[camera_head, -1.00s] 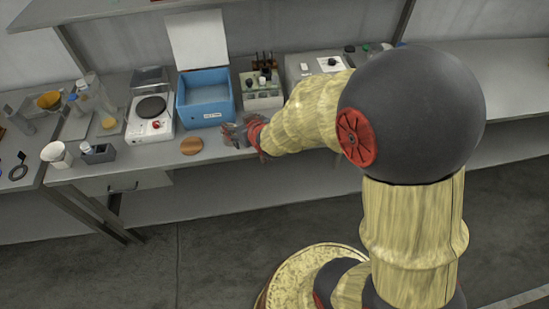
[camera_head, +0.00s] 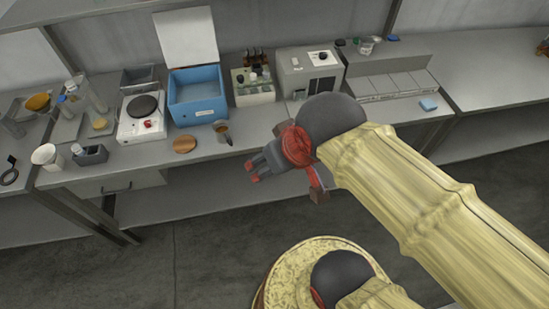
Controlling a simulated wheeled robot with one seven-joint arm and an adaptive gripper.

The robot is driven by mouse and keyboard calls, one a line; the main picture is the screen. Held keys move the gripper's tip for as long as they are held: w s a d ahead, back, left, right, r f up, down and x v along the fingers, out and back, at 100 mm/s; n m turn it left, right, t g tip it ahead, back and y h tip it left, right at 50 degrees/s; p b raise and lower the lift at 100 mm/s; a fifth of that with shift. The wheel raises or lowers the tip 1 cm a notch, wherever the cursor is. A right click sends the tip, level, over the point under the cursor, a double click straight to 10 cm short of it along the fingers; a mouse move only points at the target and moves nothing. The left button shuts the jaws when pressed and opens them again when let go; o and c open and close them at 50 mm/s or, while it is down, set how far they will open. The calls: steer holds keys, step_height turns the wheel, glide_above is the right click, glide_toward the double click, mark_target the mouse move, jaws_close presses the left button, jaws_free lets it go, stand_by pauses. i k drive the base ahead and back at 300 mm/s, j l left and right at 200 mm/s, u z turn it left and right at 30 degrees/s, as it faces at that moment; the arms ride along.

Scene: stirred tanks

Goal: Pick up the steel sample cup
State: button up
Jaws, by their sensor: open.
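A small metallic cup (camera_head: 222,130) with a brownish side and a dark handle stands near the front edge of the bench, right of a round wooden disc; it looks like the steel sample cup, though it is small in view. My gripper (camera_head: 257,170) is open and empty, in front of the bench edge, to the lower right of the cup and apart from it. Its fingers point left.
The wooden disc (camera_head: 185,144), hot plate (camera_head: 141,118), blue box (camera_head: 197,97) and vial rack (camera_head: 254,92) stand around the cup. A grey instrument (camera_head: 311,72) is further right. The bench front right of the cup looks mostly clear.

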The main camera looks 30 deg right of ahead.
mark_target(221, 129)
steer(key=i+j+z, duration=0.6)
steer(key=i+j, duration=0.2)
steer(key=j, duration=0.1)
